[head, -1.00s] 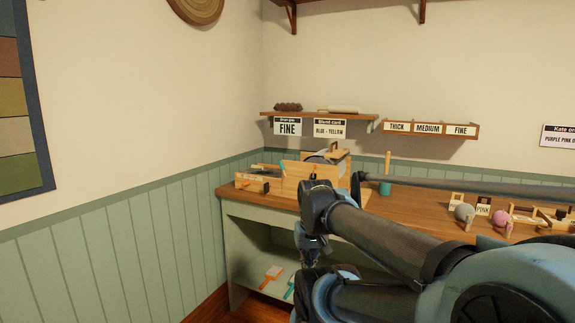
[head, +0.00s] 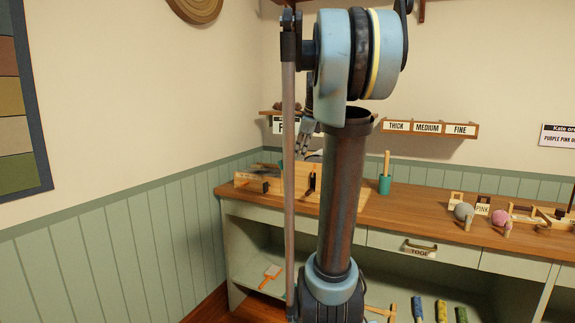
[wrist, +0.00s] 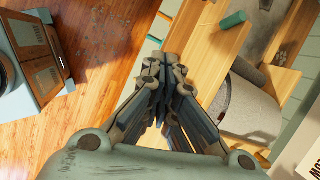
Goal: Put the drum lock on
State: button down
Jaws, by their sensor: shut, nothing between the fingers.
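The wooden drum carder (head: 295,181) stands on the bench's left part, largely hidden behind my arm in the head view. A small dark fitting (head: 312,181) shows on its front; I cannot tell whether it is the drum lock. In the wrist view the grey, fuzzy drum (wrist: 247,105) lies to the right of my fingers. My gripper (wrist: 165,62) is shut and empty, its fingertips together. In the head view my gripper (head: 304,137) is partly hidden behind my arm, above the carder. It appears apart from the drum.
The bench (head: 400,207) carries a teal-based upright stick (head: 384,178) and wool balls (head: 464,212) farther right. A drawer labelled TOOL (head: 420,249) is closed. A shelf with cards (head: 428,129) is on the wall. An orange-handled brush (head: 271,275) lies on the lower shelf.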

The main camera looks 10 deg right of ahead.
jog(key=w+d+r+m, duration=0.3)
jog(key=w+r+m, duration=0.15)
jog(key=w, duration=0.25)
send_over(284, 172)
jog(key=s+d, duration=0.2)
jog(key=shift+m, duration=0.25)
jog(key=shift+a+f, duration=0.15)
jog(key=shift+f, duration=2.7)
jog(key=shift+a+f, duration=0.1)
jog(key=shift+f, duration=2.7)
jog(key=shift+d, duration=0.15)
